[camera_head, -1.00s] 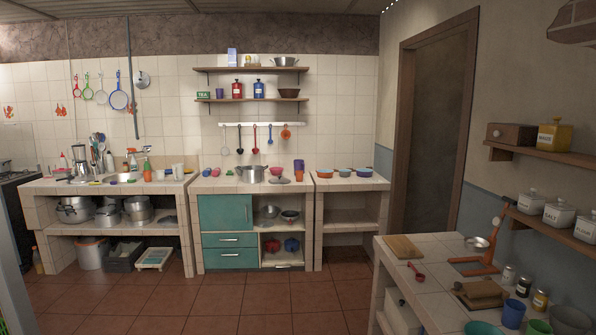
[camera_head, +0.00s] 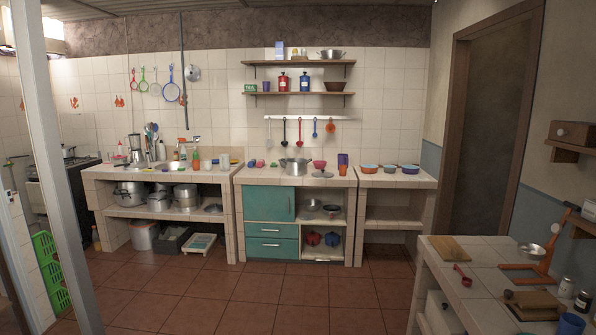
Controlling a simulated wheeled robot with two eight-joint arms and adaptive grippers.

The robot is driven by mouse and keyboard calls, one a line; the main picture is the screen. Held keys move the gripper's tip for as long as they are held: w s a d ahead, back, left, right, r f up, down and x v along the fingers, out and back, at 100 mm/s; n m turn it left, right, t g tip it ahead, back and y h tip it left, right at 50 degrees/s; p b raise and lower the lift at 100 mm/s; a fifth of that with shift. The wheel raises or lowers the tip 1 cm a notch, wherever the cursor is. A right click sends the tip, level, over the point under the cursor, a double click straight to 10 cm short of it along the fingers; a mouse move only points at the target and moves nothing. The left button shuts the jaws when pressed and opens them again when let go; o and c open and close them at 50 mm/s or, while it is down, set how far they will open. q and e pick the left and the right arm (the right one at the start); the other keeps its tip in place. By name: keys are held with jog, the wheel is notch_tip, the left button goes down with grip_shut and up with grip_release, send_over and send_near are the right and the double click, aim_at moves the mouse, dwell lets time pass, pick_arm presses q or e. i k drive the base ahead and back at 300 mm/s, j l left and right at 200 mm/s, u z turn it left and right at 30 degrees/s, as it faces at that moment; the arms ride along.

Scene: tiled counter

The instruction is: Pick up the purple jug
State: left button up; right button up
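A small purple vessel (camera_head: 342,159), which looks like the purple jug, stands upright on the tiled counter (camera_head: 290,178) along the far wall. It is right of a silver pot (camera_head: 295,166) and behind a flat grey lid. It is too small to make out a handle. Another small purple item (camera_head: 266,86) stands on the lower wall shelf (camera_head: 300,94). Neither of my grippers is in view.
Open red-tiled floor (camera_head: 250,295) lies before the counter. A pale post (camera_head: 55,170) and green crates (camera_head: 50,272) are at the left. A tiled side counter (camera_head: 440,275) juts in at the right. Bowls (camera_head: 370,167) sit right of the purple vessel.

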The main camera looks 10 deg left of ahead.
aim_at(343, 159)
jog(key=i+j, duration=0.1)
jog(key=i, duration=2.35)
jog(key=i+j, duration=0.1)
jog(key=i, duration=2.35)
